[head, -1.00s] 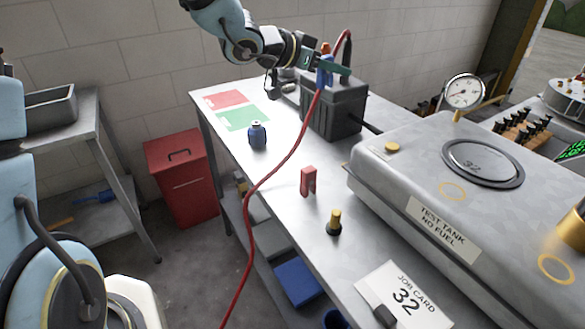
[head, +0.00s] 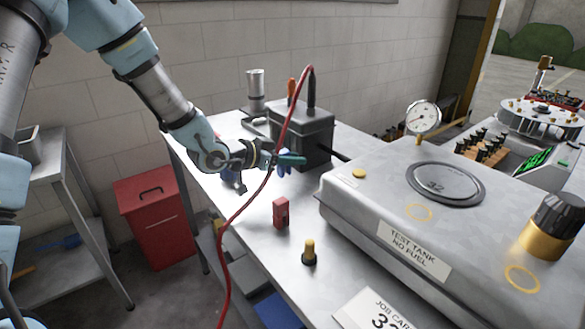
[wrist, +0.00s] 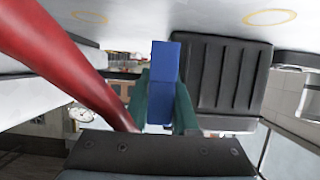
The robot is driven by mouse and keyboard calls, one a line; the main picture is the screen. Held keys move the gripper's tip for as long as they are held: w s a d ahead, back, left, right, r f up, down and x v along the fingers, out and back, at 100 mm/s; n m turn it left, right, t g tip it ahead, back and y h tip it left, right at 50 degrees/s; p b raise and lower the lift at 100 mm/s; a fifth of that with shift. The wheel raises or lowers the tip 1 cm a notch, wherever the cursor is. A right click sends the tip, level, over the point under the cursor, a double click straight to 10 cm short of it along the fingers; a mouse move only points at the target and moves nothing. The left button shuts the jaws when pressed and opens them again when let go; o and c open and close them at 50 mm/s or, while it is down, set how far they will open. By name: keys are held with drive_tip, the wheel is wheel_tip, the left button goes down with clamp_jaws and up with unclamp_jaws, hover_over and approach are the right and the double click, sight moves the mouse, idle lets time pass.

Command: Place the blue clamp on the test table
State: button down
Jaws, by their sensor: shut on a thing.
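My gripper (head: 292,160), with green fingers, is shut on the blue clamp (head: 280,170). In the head view the clamp is small and partly hidden below the fingers, in front of the dark battery box. In the wrist view the blue clamp (wrist: 164,68) stands out between the two green fingers (wrist: 160,108). The test table (head: 255,226) is the long grey metal bench under it. The gripper and clamp are over the table; the exact gap to its top cannot be told.
The battery box (head: 313,132) stands behind the gripper. A red cable (head: 248,203) hangs close by the gripper and over the table. A red block (head: 281,213) and a brass-topped peg (head: 309,253) stand nearer. The test tank (head: 360,208) fills the right. Bare table lies around the red block.

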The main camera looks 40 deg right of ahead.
sight(293, 182)
drive_tip(key=shift+f, duration=1.55)
drive_tip(key=shift+f, duration=0.2)
drive_tip(key=c, duration=0.7)
unclamp_jaws()
drive_tip(key=shift+r, duration=0.1)
drive_tip(key=shift+r, duration=0.2)
drive_tip(key=b+v, duration=0.1)
drive_tip(key=v, duration=1.1)
